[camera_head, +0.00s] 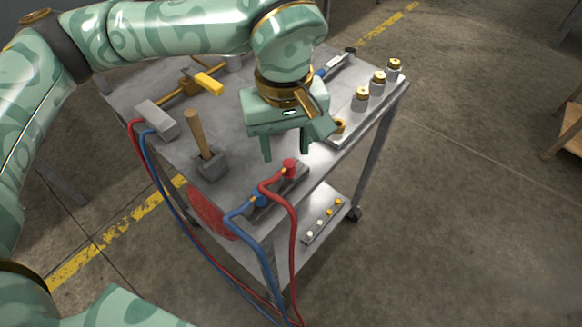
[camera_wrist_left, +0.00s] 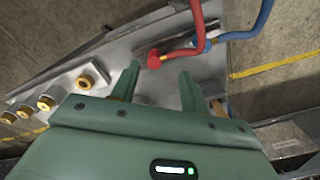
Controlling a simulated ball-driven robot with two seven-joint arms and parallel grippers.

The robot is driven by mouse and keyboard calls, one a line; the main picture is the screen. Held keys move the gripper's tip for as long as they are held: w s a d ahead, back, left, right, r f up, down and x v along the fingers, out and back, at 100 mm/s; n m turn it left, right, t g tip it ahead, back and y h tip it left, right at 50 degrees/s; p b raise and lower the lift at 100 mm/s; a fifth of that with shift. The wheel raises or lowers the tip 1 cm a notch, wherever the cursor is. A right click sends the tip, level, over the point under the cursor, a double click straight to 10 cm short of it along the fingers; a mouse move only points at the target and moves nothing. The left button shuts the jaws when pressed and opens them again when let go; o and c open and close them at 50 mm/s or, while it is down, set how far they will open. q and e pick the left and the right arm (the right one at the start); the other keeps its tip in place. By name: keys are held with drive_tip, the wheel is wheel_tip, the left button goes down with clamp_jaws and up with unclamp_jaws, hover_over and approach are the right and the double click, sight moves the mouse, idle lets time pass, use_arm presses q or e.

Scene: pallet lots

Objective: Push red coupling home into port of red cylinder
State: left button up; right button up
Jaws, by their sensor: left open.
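The red coupling (camera_head: 290,168) is at the end of a red hose, at a low grey block (camera_head: 294,186) near the cart's front edge. My left gripper (camera_head: 285,151) is open, pointing down just above and behind the coupling. In the left wrist view, the coupling (camera_wrist_left: 154,59) shows just beyond and between the open fingertips (camera_wrist_left: 160,76), with no grip on it. A blue coupling (camera_head: 260,198) with a blue hose is beside it. A red rounded shape (camera_head: 207,212) shows below the cart top; I cannot tell whether it is the red cylinder. No port is clear.
On the cart top (camera_head: 235,133) are a wooden-handled mallet (camera_head: 211,161), a yellow-handled tool (camera_head: 209,84), a grey block (camera_head: 157,119) with hoses, and several brass-capped pieces (camera_head: 362,97) along the right edge. The hoses hang over the front edge.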

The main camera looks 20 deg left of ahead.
sight(290, 163)
use_arm(q)
drive_tip(key=shift+f, duration=0.15)
drive_tip(key=f+b, duration=0.1)
drive_tip(key=f, duration=0.1)
drive_tip(key=w+f+b, duration=0.1)
drive_tip(key=f+b, duration=0.1)
drive_tip(key=f, duration=0.1)
drive_tip(key=shift+d+f, duration=0.1)
drive_tip(key=shift+f, duration=0.05)
use_arm(e)
drive_tip(key=shift+w+d+f, duration=0.1)
drive_tip(key=shift+d+f, duration=0.25)
drive_tip(key=shift+f, duration=0.2)
drive_tip(key=shift+w+d+f, duration=0.1)
drive_tip(key=shift+d+f, duration=0.2)
drive_tip(key=shift+f, duration=0.25)
use_arm(q)
clamp_jaws()
use_arm(e)
drive_tip(key=shift+s, duration=0.1)
